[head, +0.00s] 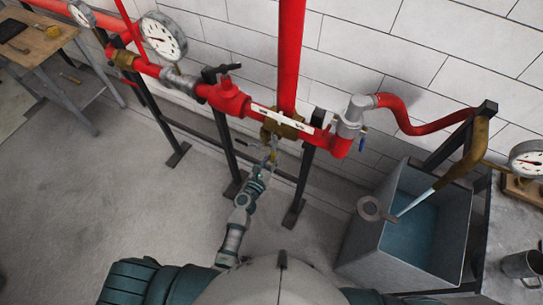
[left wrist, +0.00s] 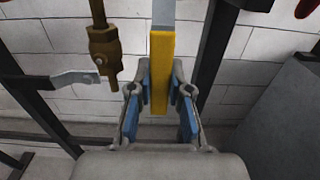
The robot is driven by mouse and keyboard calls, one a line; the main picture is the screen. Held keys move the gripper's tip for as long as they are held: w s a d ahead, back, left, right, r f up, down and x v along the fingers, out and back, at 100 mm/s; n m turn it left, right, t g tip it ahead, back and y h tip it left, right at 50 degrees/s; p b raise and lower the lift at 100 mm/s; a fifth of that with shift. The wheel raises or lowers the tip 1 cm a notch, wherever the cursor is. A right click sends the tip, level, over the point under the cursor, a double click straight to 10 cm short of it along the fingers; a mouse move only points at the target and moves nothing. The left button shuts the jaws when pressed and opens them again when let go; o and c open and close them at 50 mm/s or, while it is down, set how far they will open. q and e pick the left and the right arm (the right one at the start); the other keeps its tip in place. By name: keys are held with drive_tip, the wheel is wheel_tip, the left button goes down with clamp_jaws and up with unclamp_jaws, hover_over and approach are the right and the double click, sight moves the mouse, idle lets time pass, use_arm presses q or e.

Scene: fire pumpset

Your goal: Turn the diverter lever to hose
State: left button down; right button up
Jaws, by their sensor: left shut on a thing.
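The diverter valve (head: 282,126) is a brass body on the red pipe, with a white label strip (head: 262,111) beside it. Its lever (left wrist: 161,72) has a yellow grip and hangs straight down in the left wrist view. My left gripper (head: 270,161) is just below the valve in the head view. In the left wrist view, the blue-padded fingers of my left gripper (left wrist: 162,92) stand on either side of the yellow grip, shut on it. The lever's upper end is out of the left wrist view. My right gripper is not in view.
A brass fitting (left wrist: 104,48) with a grey handle (left wrist: 76,79) hangs left of the lever. Dark pipe stands (head: 301,190) flank the gripper. A grey tank (head: 368,238) with a nozzle stands right. A workbench (head: 45,42) is at far left; the left floor is open.

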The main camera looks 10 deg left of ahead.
use_arm(q)
drive_tip(key=shift+s+d+f, duration=0.1)
drive_tip(key=shift+s+f, duration=0.15)
drive_tip(key=shift+f, duration=0.25)
drive_tip(key=c, duration=1.2)
unclamp_jaws()
drive_tip(key=shift+o, duration=0.7)
drive_tip(key=shift+w+r, duration=0.1)
drive_tip(key=shift+r, duration=0.1)
drive_tip(key=v, duration=1.2)
